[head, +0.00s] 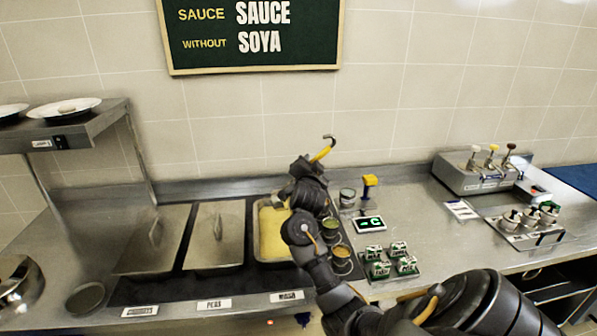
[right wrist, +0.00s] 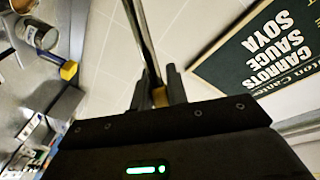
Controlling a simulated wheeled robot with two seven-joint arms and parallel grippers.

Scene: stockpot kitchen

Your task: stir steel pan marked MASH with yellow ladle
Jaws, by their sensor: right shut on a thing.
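The steel pan marked MASH (head: 272,262) sits in the counter at the right end of a row of pans, uncovered, with yellow mash in it. Its label (head: 287,296) is on the counter's front edge. My right gripper (head: 316,160) is above the pan's back right side, shut on the yellow ladle (head: 325,150), whose hooked end sticks up past the fingers. In the right wrist view, the ladle's steel shaft (right wrist: 142,35) runs up from between the fingers (right wrist: 160,96). The ladle's bowl is hidden. My left gripper is not in view.
Two lidded pans, including PEAS (head: 215,240), stand left of the mash. Right of it are small round pots (head: 341,253), a yellow-topped object (head: 369,182), a display (head: 370,224) and green-white boxes (head: 390,262). A raised shelf (head: 70,128) with plates is at left.

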